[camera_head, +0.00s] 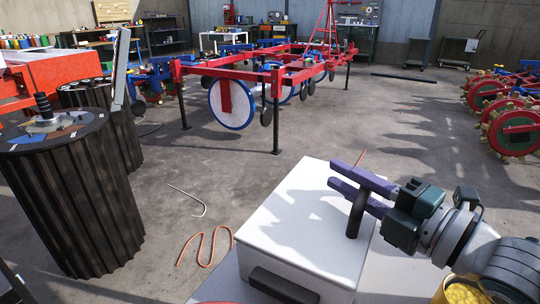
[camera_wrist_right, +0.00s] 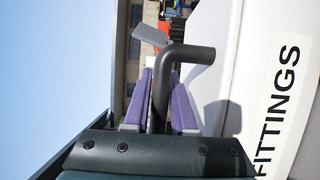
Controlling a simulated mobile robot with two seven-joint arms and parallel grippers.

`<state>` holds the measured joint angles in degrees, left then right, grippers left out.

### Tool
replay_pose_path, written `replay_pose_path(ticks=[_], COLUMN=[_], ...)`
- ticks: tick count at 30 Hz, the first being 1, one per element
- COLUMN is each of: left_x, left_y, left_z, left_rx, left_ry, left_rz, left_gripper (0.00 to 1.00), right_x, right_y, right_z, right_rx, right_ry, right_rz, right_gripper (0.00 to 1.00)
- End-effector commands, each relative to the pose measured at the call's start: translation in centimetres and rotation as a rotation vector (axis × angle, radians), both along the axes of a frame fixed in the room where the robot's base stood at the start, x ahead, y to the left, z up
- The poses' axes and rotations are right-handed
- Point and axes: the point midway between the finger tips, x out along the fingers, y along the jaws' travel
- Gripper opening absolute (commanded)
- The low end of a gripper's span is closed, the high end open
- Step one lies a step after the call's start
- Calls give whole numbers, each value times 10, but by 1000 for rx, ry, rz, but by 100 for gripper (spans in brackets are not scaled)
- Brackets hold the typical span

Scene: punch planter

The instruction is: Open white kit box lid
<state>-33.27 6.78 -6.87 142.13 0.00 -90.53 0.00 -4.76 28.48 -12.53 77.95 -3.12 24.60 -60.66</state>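The white kit box (camera_head: 290,225) stands at the lower centre of the head view, its lid lying flat and looking closed. A dark bent handle (camera_head: 356,215) rises at the lid's right side. My right gripper (camera_head: 345,172) reaches in from the right, with its purple fingers on either side of the handle. In the right wrist view the fingers (camera_wrist_right: 160,95) sit close against both sides of the handle (camera_wrist_right: 190,54), and the gripper looks shut on it. A "FITTINGS" label (camera_wrist_right: 282,110) shows on the white surface at right. My left gripper is not in view.
A dark ribbed drum (camera_head: 75,200) with items on top stands at the left. A red and blue farm implement frame (camera_head: 260,75) stands behind the box. An orange cord (camera_head: 205,243) lies on the floor left of the box. The floor between is mostly clear.

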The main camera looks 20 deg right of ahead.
Motion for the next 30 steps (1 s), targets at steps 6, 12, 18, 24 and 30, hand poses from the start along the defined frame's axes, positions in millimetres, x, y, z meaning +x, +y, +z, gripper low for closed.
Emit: replay_pose_path(ticks=[6, 12, 18, 24, 30], left_x=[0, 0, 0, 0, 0], left_y=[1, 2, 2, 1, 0], left_z=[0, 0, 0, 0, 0], left_rx=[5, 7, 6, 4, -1], left_ry=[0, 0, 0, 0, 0], left_rz=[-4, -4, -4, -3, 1], left_gripper=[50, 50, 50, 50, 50], right_x=[0, 0, 0, 0, 0], right_y=[0, 0, 0, 0, 0], right_z=[0, 0, 0, 0, 0], right_rx=[0, 0, 0, 0, 0], right_ry=[0, 0, 0, 0, 0], right_rz=[0, 0, 0, 0, 0], right_gripper=[0, 0, 0, 0, 0])
